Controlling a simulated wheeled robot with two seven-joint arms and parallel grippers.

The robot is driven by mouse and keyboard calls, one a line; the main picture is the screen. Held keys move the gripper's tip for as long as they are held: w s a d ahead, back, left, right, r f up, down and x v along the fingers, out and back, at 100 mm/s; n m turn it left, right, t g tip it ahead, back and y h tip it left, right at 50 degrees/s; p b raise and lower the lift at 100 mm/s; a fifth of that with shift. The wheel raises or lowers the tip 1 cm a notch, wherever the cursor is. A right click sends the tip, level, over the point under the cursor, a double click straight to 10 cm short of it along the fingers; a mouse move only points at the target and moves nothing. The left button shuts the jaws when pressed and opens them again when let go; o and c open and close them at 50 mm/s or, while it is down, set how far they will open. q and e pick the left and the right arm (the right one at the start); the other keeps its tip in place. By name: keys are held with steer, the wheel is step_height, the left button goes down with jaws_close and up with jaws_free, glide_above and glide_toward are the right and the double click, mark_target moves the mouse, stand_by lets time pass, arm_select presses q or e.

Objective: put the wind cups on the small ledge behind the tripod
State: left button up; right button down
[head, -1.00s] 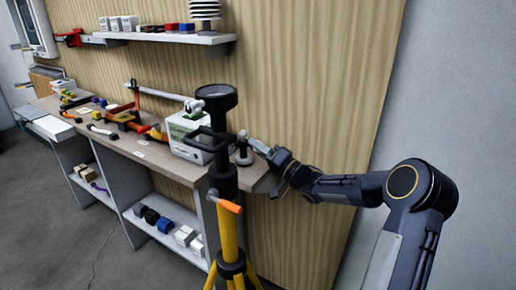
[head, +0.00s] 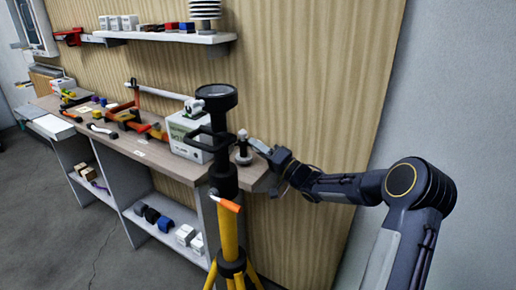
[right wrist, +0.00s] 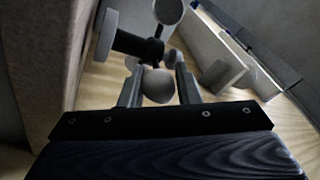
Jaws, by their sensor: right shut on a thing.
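The wind cups (head: 243,155), pale round cups on a black hub, are at the bench's right end, behind the tripod's black head. In the right wrist view one grey cup (right wrist: 157,86) sits between the two fingers. My right gripper (head: 252,143) reaches in from the right and is shut on the wind cups. The small ledge (head: 259,179) is the brown surface below them, partly hidden by the tripod. I cannot tell whether the cups touch it. The tripod (head: 229,239) has yellow legs and an orange handle. My left gripper is out of view.
A white box (head: 184,136) stands on the bench just left of the tripod head. Tools and small parts cover the bench (head: 150,157) further left. A wall shelf (head: 165,37) holds small boxes above. The ribbed wall panel (head: 310,110) is close behind my right gripper.

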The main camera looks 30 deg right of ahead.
steer(key=shift+f+b, duration=0.35)
steer(key=shift+f, duration=0.25)
stand_by(0.5)
steer(key=c, duration=0.5)
jaws_free()
steer(key=shift+r+p, duration=3.05)
steer(key=shift+r, duration=0.5)
